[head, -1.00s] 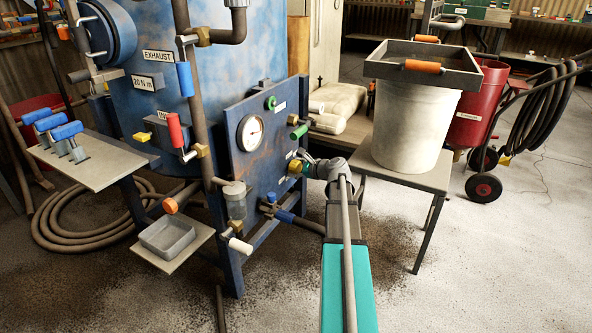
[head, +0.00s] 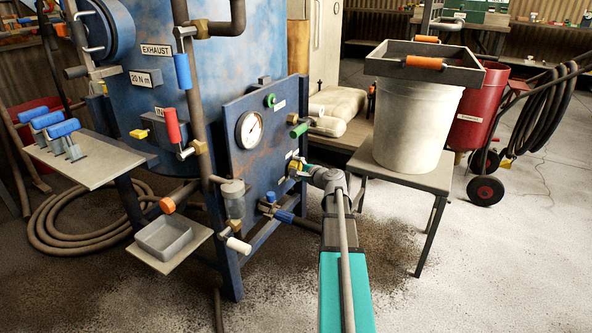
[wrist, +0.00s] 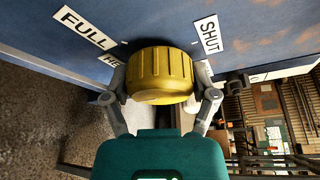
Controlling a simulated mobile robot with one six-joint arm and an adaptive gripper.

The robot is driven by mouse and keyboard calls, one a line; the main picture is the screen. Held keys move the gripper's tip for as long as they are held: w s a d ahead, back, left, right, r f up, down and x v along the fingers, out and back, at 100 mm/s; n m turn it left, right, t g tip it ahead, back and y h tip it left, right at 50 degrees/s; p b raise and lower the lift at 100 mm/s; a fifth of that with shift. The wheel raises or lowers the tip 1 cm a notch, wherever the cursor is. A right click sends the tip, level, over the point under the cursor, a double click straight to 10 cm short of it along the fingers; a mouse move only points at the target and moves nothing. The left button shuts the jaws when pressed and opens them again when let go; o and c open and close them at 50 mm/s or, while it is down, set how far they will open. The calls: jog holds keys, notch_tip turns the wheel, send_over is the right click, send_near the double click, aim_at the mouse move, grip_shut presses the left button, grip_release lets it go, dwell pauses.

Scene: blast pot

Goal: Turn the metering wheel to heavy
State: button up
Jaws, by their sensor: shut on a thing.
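The metering wheel is a ribbed yellow knob (wrist: 160,75) on the blue panel. It fills the middle of the wrist view and shows small in the head view (head: 295,168), partly behind my gripper. My gripper (wrist: 162,98) is shut on the wheel, one finger on each side of it. A FULL label (wrist: 84,27) sits to the upper left of the wheel and a SHUT label (wrist: 208,34) to the upper right. A third label (wrist: 108,61), starting "HE", is mostly hidden behind the wheel and left finger. I see no pointer mark on the wheel.
A pressure gauge (head: 250,130) and a green handle (head: 299,130) are on the panel above the wheel. A blue-handled valve (head: 284,216) is below it. A table with a white bucket (head: 411,125) stands close on the right.

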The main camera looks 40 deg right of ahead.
jog(key=o, duration=1)
jog(key=shift+d, duration=0.1)
